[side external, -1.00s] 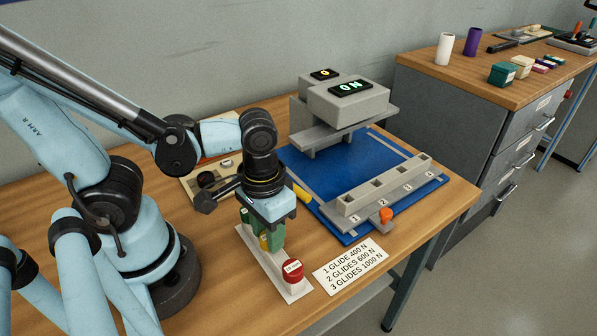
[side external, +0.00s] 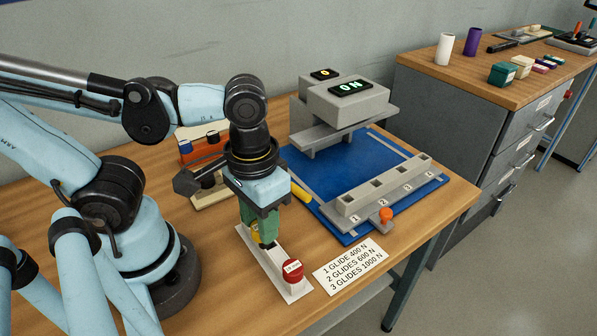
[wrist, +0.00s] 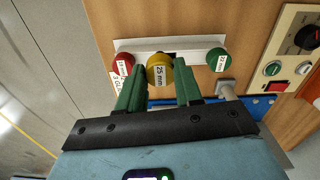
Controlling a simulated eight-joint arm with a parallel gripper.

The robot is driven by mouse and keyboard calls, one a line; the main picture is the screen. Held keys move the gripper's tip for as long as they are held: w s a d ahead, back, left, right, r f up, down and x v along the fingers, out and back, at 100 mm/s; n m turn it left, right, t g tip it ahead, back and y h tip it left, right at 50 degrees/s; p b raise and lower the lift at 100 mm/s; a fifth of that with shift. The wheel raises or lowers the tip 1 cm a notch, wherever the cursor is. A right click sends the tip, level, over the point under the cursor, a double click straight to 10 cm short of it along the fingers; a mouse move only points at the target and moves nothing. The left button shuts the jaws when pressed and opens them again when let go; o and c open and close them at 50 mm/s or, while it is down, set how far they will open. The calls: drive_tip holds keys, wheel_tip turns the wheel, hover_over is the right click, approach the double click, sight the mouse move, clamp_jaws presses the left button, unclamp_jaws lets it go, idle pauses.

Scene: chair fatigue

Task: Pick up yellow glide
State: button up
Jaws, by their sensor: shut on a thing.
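The yellow glide (wrist: 159,70), labelled 25 mm, is between the green fingers of my gripper (wrist: 155,80) in the wrist view. My gripper (side external: 262,236) is shut on it. In the side view the glide (side external: 256,237) is partly hidden by the fingers, above the white rack (side external: 270,268). A dark slot shows in the rack just behind the glide in the wrist view. The red glide (side external: 293,271) stands at the rack's front end. The green glide (wrist: 217,59) is at the other end in the wrist view and hidden in the side view.
A blue plate (side external: 311,162) carries a grey numbered bar (side external: 384,188) with an orange knob (side external: 386,215). A yellow cylinder (side external: 301,194) lies at its left edge. A grey press head (side external: 347,104) stands behind. A printed card (side external: 349,266) lies right of the rack.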

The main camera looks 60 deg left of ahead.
drive_tip(key=s+d+r, duration=0.6)
drive_tip(key=s+r, duration=0.1)
drive_tip(key=r, duration=0.4)
drive_tip(key=shift+r, duration=0.25)
idle(0.3)
drive_tip(key=w+a, duration=0.3)
drive_tip(key=w, duration=1)
drive_tip(key=w+a+f, duration=0.1)
drive_tip(key=w+a, duration=0.3)
drive_tip(key=w, duration=0.9)
drive_tip(key=shift+w, duration=0.25)
drive_tip(key=shift+f, duration=1.4)
drive_tip(key=shift+f, duration=2.9)
